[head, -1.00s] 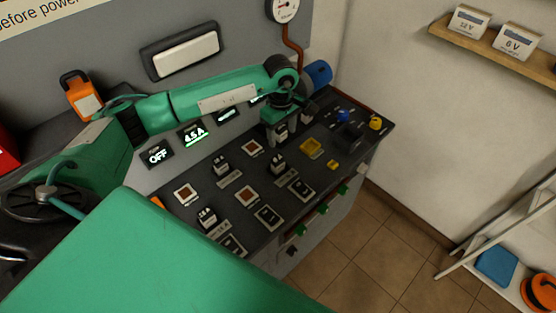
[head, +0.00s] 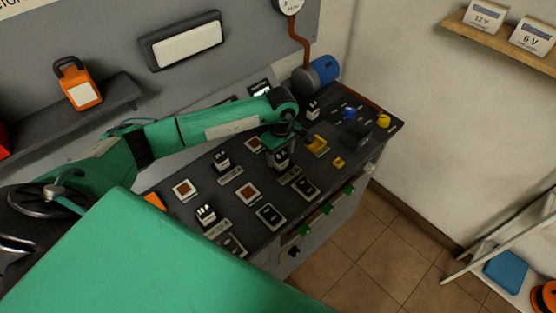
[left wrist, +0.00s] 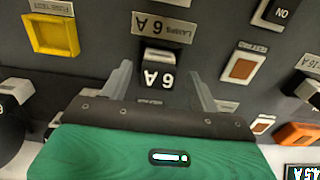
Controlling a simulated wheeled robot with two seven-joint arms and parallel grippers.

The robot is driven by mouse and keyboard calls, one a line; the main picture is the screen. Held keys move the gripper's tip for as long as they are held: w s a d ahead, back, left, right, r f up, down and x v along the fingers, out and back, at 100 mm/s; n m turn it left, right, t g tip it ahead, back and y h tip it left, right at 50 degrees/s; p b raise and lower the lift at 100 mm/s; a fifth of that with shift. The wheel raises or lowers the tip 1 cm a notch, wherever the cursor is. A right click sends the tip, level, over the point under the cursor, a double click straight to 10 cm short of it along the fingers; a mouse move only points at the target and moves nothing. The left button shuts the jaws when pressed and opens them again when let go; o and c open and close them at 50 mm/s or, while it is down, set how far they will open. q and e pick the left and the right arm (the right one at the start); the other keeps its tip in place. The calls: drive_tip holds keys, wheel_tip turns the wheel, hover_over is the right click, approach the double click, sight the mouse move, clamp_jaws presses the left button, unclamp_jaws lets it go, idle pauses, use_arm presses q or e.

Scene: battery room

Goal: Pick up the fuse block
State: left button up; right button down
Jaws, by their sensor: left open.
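In the left wrist view one finger is on each side of the block, with gaps between. I cannot tell how far down the fingertips reach. My right gripper is not in view.
Similar blocks stand nearby on the panel, at the left (head: 221,160), the front (head: 206,214) and the back (head: 313,109). A yellow square (left wrist: 50,35) and red-brown square buttons (left wrist: 243,68) lie around.

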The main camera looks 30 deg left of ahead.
use_arm(q)
drive_tip(key=shift+w+a+f, duration=0.1)
drive_tip(key=shift+w+f, duration=0.1)
drive_tip(key=shift+f, duration=0.85)
drive_tip(key=shift+r, duration=0.15)
drive_tip(key=shift+s, duration=0.15)
drive_tip(key=c, duration=1.1)
drive_tip(key=shift+r, duration=0.15)
